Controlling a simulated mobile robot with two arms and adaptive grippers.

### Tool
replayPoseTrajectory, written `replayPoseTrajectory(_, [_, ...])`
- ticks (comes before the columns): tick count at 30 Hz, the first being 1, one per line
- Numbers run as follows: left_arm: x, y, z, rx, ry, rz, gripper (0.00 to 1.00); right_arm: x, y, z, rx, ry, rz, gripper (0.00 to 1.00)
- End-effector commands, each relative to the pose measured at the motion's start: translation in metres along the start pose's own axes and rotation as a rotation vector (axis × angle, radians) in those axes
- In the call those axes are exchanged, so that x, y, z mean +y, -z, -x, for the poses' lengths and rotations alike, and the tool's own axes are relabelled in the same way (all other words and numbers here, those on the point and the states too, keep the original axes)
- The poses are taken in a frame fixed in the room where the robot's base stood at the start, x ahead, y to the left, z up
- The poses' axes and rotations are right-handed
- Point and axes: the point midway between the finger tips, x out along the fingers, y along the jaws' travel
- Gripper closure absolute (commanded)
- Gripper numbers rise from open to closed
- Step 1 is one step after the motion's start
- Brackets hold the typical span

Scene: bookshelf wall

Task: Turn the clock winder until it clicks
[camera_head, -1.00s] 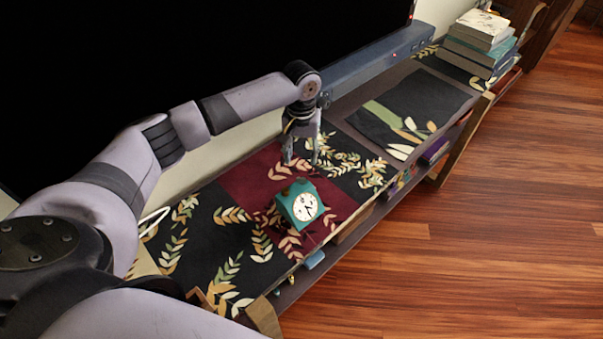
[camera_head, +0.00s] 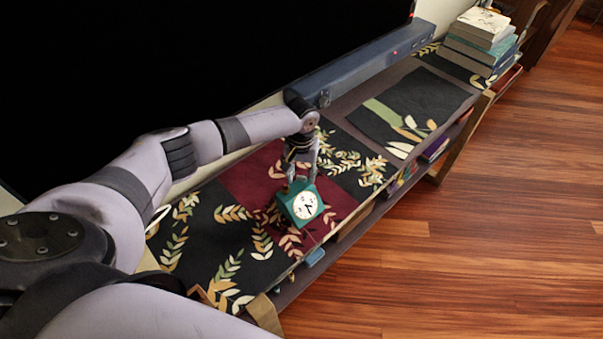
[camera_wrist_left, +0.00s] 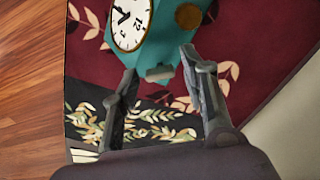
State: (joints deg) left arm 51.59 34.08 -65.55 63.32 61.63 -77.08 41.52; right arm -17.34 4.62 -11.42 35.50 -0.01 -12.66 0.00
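The teal clock (camera_head: 291,207) with a round white face stands on the dark red patch of the shelf cloth. It also shows at the top of the left wrist view (camera_wrist_left: 165,45). A small grey tab (camera_wrist_left: 158,74) sticks out from its top edge, and a brown disc (camera_wrist_left: 188,16) is on its side; I cannot tell for sure which is the winder. My left gripper (camera_head: 302,178) is just above and behind the clock. In the left wrist view its fingers (camera_wrist_left: 160,68) are apart, with the grey tab between their tips and a gap visible. My right gripper is not in view.
The leaf-patterned cloth (camera_head: 230,236) covers the long low shelf, mostly clear around the clock. A blue-grey bar (camera_head: 370,62) and a large black screen (camera_head: 190,70) run along the back. Stacked books (camera_head: 480,42) stand at the far end. Wood floor (camera_head: 480,220) lies right.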

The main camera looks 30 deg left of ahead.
Motion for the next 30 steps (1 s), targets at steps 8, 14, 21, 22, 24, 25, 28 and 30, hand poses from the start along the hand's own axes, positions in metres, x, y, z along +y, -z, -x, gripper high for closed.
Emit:
replayPoseTrajectory(8, [0.0, 0.0001, 0.0004, 0.0, 0.0, 0.0, 0.8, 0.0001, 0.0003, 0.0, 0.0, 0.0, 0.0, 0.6])
replayPoseTrajectory(14, [-0.0001, 0.0002, 0.0006, 0.0, 0.0, 0.0, 0.94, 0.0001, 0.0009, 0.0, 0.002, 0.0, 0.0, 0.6])
replayPoseTrajectory(21, [-0.0001, 0.0003, 0.0007, 0.0, 0.0, -0.001, 1.0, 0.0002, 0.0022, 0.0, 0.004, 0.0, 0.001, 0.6])
replayPoseTrajectory(22, [-0.0002, 0.0003, 0.0008, 0.0, 0.0, -0.003, 1.0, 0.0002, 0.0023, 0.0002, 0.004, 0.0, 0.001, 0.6])
replayPoseTrajectory(24, [-0.0001, 0.0003, 0.001, 0.0, 0.0, -0.011, 1.0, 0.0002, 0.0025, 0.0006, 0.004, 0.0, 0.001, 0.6])
replayPoseTrajectory(25, [0.0, 0.0003, 0.0011, 0.0, 0.0, -0.016, 1.0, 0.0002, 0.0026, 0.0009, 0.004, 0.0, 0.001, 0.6])
replayPoseTrajectory(28, [0.0003, 0.0003, 0.0016, 0.0, -0.001, -0.045, 1.0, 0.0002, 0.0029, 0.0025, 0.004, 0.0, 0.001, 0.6])
replayPoseTrajectory(30, [0.0006, 0.0001, 0.0017, 0.0, -0.001, -0.077, 1.0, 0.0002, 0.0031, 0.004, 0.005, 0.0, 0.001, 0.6])
